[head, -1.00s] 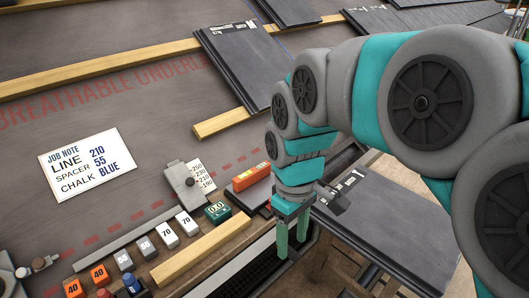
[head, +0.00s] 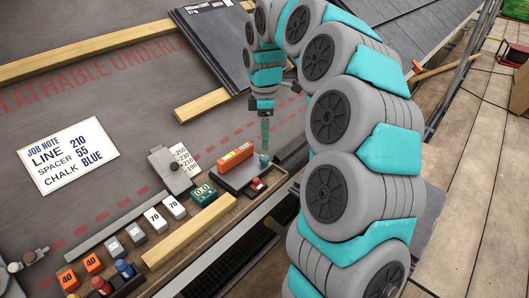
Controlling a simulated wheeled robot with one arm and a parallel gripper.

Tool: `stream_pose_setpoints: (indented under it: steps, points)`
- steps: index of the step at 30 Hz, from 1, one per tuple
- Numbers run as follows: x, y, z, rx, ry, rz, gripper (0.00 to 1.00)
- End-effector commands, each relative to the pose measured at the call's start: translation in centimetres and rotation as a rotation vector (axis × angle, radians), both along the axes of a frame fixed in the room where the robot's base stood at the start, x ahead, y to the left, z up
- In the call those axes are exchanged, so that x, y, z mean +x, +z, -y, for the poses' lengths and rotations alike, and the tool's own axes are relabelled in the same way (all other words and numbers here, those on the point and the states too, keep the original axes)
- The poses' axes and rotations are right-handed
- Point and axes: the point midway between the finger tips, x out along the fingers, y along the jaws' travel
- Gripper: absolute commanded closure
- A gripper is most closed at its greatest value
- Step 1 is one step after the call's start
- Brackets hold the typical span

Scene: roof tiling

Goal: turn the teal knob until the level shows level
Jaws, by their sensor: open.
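The orange level (head: 235,155) lies on a small grey plate (head: 236,177) near the roof's lower edge. Its bubble is too small to read. My gripper (head: 265,147) is open and points down at the plate's right end, with its teal fingers overlapping from this side. A small dark teal piece (head: 266,158) shows just under the fingertips and may be the teal knob. I cannot tell whether the fingers are around it or above it. A teal box (head: 203,191) with a display that seems to read 0.0 stands to the left of the plate.
A red item (head: 257,184) sits at the plate's front right corner. Numbered spacer blocks (head: 154,219), a wooden batten (head: 188,232) and a grey gauge (head: 170,171) lie to the left. Stacked dark slates (head: 222,45) stand behind my gripper. A job note (head: 68,155) lies at left.

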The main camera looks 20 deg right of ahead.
Motion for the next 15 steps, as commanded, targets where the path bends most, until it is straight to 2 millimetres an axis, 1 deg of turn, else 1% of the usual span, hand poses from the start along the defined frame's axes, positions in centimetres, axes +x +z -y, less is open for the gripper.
stream_pose_setpoints:
  steps: [5, 12, 15]
  points:
    - [-0.1, -1.8, 0.0, 0.001, -0.001, -0.002, 0.31]
    - [-0.2, -5.5, 0.0, 0.000, -0.002, -0.003, 0.31]
    - [0.0, -6.6, 0.0, 0.001, -0.002, 0.001, 0.31]
